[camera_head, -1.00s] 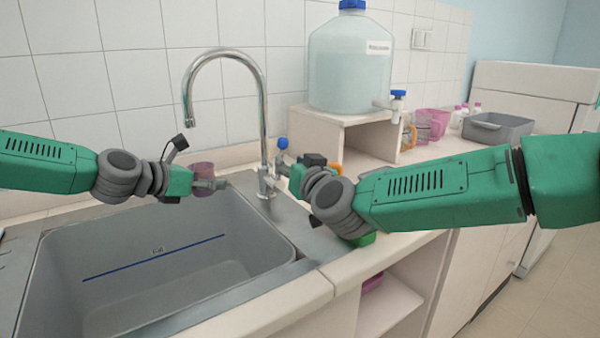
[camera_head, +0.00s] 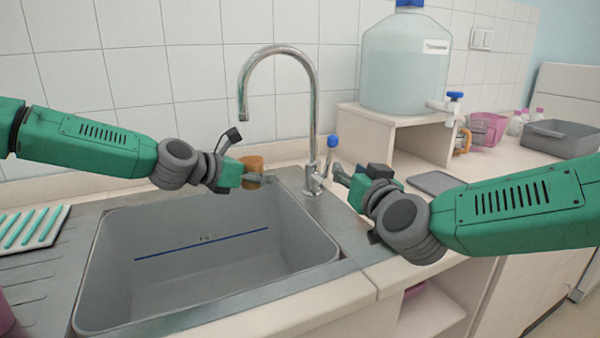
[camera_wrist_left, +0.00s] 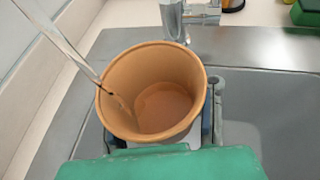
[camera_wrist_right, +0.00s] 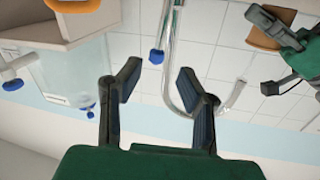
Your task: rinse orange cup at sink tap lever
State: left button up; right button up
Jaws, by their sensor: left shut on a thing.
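The orange cup (camera_head: 252,168) is upright at the back edge of the sink, below the tap spout (camera_head: 242,105). My left gripper (camera_head: 262,180) is shut on it. The left wrist view looks into the open cup (camera_wrist_left: 180,65), with a brown round patch at its bottom. A slim pale strip there crosses the cup's rim; I cannot tell whether it is spout or water. The tap's blue-tipped lever (camera_head: 332,142) stands to the right of the spout. My right gripper (camera_head: 342,178) is just below and right of it. In the right wrist view its fingers (camera_wrist_right: 160,82) are apart and empty, and the lever's blue tip (camera_wrist_right: 157,57) shows beyond them.
The grey sink (camera_head: 200,250) is empty. A large water jug (camera_head: 405,65) stands on a shelf (camera_head: 400,125) at the right. Cups, bottles and a grey bin (camera_head: 560,138) are further right.

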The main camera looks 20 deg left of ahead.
aim_at(327, 162)
jog(key=shift+c, duration=0.4)
jog(key=c, duration=0.7)
jog(key=m, duration=0.2)
jog(key=d+m, duration=0.1)
jog(key=shift+w+d+r+m, duration=0.1)
jog(key=shift+w+r+m, duration=0.1)
jog(key=shift+w+m, duration=0.15)
grip_shut()
jog(key=w+d+r+m, duration=0.2)
jog(key=d+m, duration=0.3)
jog(key=m, duration=0.9)
jog(key=w+a, duration=0.6)
jog(key=a, duration=0.3)
jog(key=shift+w+a, duration=0.2)
jog(key=shift+a, duration=0.2)
